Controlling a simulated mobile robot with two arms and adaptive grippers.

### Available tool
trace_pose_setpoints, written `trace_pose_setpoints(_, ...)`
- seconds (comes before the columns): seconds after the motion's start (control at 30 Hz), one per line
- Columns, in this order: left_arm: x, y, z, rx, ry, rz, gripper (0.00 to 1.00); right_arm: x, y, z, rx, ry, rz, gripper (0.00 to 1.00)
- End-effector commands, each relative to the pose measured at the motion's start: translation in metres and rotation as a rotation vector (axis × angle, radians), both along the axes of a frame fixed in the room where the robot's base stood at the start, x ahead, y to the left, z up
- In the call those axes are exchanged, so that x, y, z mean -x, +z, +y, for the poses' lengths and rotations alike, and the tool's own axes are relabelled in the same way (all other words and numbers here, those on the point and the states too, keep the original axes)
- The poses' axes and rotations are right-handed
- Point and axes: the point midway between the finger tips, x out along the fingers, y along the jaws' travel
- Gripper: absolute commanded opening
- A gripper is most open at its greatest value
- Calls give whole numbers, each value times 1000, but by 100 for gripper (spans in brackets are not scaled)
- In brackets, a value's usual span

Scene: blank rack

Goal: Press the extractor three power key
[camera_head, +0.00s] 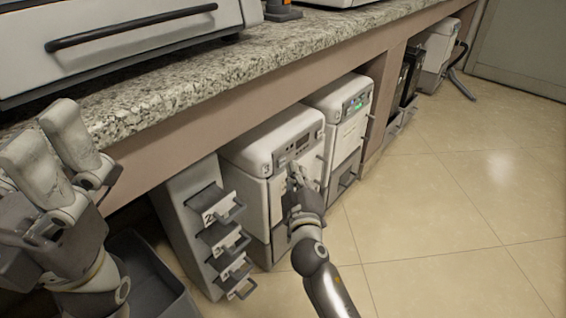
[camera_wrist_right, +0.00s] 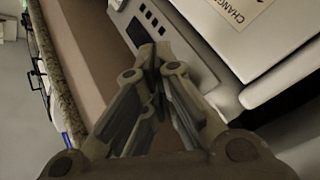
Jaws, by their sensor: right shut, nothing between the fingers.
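Extractor three (camera_head: 262,138) is a white box-shaped unit under the counter with a "3" on its front. Its control panel (camera_head: 303,144) runs along the upper front. My right gripper (camera_head: 293,169) is shut and empty, its tips at the unit's front just below the panel. In the right wrist view, the shut fingertips (camera_wrist_right: 155,50) are close to the panel with a dark display (camera_wrist_right: 138,32) and small keys (camera_wrist_right: 150,17). I cannot tell whether they touch it. The power key is not distinguishable. My left gripper (camera_head: 50,140) is open and empty at the left.
A similar white unit (camera_head: 342,96) with a lit green display stands just right of extractor three. A grey drawer stack (camera_head: 184,200) with numbered handles stands to its left. The granite counter (camera_head: 215,72) overhangs above. The tiled floor (camera_head: 450,200) at the right is clear.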

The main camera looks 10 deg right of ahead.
Motion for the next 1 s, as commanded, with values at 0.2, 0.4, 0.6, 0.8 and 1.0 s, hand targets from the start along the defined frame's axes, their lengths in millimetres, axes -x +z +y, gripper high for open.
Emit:
trace_pose_setpoints(0.2,-1,-2,0,0,0,6,100,0,0,0,0,0,0,0)
trace_pose_setpoints(0.4,-2,-4,0,0,1,13,100,-2,0,1,0,0,0,0)
trace_pose_setpoints(0.6,-2,-3,-1,-3,2,10,100,-7,0,6,-1,0,0,0)
trace_pose_setpoints(0.8,0,2,-1,-4,2,-7,100,-7,0,6,0,0,0,0)
trace_pose_setpoints(1.0,1,1,-1,-3,2,-8,100,-8,0,6,0,0,0,0)
